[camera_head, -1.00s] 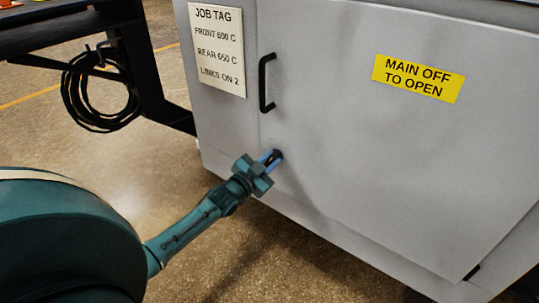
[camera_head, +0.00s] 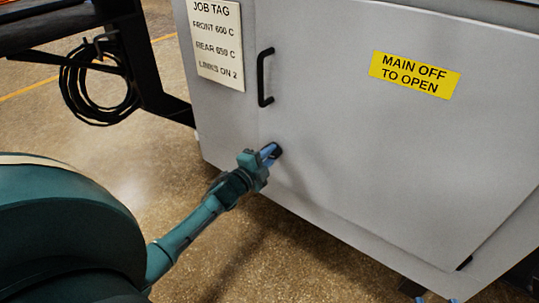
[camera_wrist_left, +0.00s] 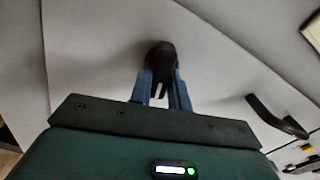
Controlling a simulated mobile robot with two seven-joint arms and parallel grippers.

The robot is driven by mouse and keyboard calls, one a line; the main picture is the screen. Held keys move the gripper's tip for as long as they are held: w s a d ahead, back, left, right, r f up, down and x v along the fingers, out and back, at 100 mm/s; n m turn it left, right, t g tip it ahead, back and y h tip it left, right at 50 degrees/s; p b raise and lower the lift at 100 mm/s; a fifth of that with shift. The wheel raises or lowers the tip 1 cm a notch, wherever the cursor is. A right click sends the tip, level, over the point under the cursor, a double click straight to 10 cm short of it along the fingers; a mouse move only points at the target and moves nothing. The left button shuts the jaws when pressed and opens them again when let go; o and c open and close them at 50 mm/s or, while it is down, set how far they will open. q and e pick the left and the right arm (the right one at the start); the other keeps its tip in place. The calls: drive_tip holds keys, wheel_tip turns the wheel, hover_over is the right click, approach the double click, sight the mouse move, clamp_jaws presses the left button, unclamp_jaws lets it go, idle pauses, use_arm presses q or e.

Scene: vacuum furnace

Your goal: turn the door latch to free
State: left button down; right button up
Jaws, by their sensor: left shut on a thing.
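The door latch (camera_head: 278,152) is a small dark piece low on the left side of the grey cabinet door (camera_head: 370,160), below the black handle. In the left wrist view the latch (camera_wrist_left: 160,54) is a dark rounded knob straight ahead. My left gripper (camera_head: 269,152) reaches it from the lower left. Its two blue fingers (camera_wrist_left: 160,84) are shut on the latch, one on each side. The fingers hide part of the latch, and its exact angle is hard to read.
A black bar handle (camera_head: 265,78) stands out from the door above the latch. A job tag (camera_head: 216,45) and a yellow "MAIN OFF TO OPEN" sign (camera_head: 414,75) are on the cabinet. A coiled black cable (camera_head: 97,85) hangs at the left. Bare floor (camera_head: 165,165) lies left of the cabinet.

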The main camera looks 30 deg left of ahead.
use_arm(q)
drive_tip(key=shift+m, duration=0.6)
use_arm(e)
drive_tip(key=shift+r, duration=0.1)
use_arm(q)
drive_tip(key=c, duration=1.3)
unclamp_jaws()
drive_tip(key=s+p, duration=0.1)
drive_tip(key=s, duration=0.3)
drive_tip(key=s+p, duration=0.1)
drive_tip(key=s, duration=0.3)
drive_tip(key=s+a+p, duration=0.1)
drive_tip(key=s, duration=0.4)
drive_tip(key=shift+s, duration=0.1)
use_arm(e)
drive_tip(key=shift+s+d+m+g+h, duration=0.2)
drive_tip(key=shift+g+h, duration=0.1)
drive_tip(key=shift+g, duration=0.2)
drive_tip(key=shift+s+d+m+g+h, duration=0.1)
drive_tip(key=shift+d+m+g+h, duration=0.15)
drive_tip(key=shift+g, duration=0.25)
drive_tip(key=shift+a, duration=0.1)
